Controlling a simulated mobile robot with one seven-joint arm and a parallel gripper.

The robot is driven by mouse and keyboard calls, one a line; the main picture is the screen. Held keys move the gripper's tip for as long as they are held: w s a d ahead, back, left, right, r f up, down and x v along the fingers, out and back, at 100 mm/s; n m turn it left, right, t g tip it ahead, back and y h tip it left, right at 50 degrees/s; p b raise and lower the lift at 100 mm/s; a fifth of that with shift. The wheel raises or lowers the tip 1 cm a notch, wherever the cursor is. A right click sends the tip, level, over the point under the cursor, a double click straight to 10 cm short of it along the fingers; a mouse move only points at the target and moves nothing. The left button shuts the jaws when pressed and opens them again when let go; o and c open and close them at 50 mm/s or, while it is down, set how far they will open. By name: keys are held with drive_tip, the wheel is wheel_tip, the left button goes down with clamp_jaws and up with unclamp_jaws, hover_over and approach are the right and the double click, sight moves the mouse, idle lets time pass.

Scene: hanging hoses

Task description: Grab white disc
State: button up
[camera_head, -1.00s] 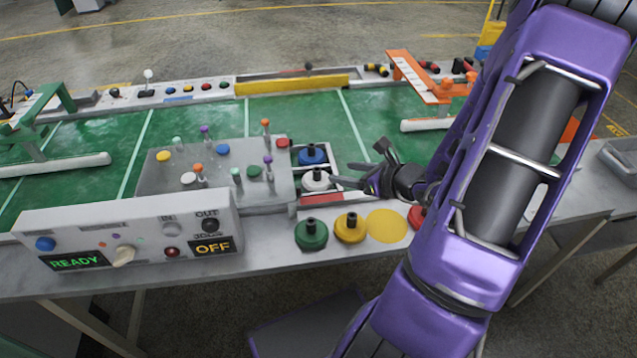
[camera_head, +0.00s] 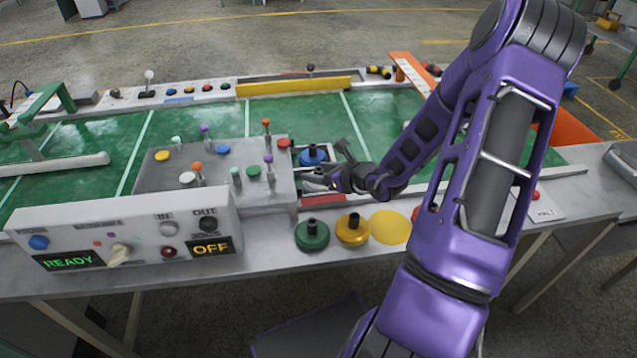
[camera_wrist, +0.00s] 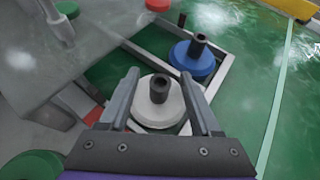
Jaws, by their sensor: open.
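The white disc (camera_wrist: 145,108) has a dark upright knob (camera_wrist: 159,88) and sits flat inside a white frame on the green table. In the wrist view it lies between the two fingers of my gripper (camera_wrist: 161,100). The gripper is open, with one finger on each side of the knob; whether the fingers touch the disc cannot be told. In the head view my gripper (camera_head: 312,182) covers most of the white disc. A blue disc (camera_wrist: 193,60) with a dark knob sits just beyond it in the same frame; it also shows in the head view (camera_head: 312,155).
A grey panel with coloured knobs (camera_head: 215,170) stands left of the frame. A green disc (camera_head: 312,236), a yellow disc (camera_head: 352,230) and a flat yellow circle (camera_head: 390,227) lie on the near ledge. A control box (camera_head: 130,235) stands at the front left.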

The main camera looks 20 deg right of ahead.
drive_tip(key=shift+c, duration=0.2)
clamp_jaws()
drive_tip(key=shift+r, duration=0.1)
